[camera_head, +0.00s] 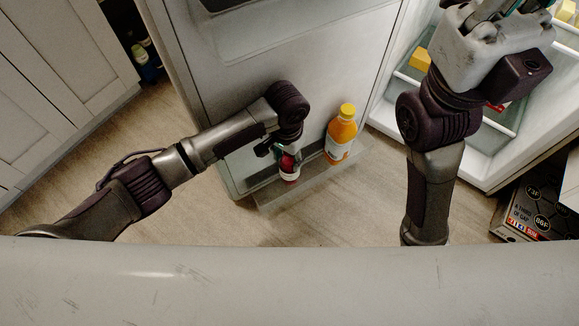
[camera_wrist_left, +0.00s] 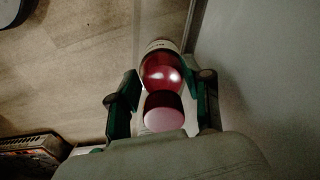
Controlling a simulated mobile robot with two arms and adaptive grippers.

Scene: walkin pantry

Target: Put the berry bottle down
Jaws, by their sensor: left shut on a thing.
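The berry bottle (camera_head: 289,170) is dark red with a pale label and stands at the low shelf of the open fridge door. In the left wrist view the berry bottle (camera_wrist_left: 160,74) shows from above, its pinkish cap nearest the camera. My left gripper (camera_head: 283,153) is shut on the berry bottle near its top; its fingers (camera_wrist_left: 165,103) are on both sides of the bottle. Whether the bottle's base touches the shelf is hard to tell. My right gripper (camera_head: 505,8) is at the top right by the fridge interior, its fingertips cut off.
An orange juice bottle (camera_head: 341,135) with a yellow cap stands just right of the berry bottle on the door shelf (camera_head: 310,180). The fridge door (camera_head: 230,90) rises close behind. Yellow blocks (camera_head: 419,59) lie on the fridge shelves. A dark box (camera_head: 537,208) is at the lower right.

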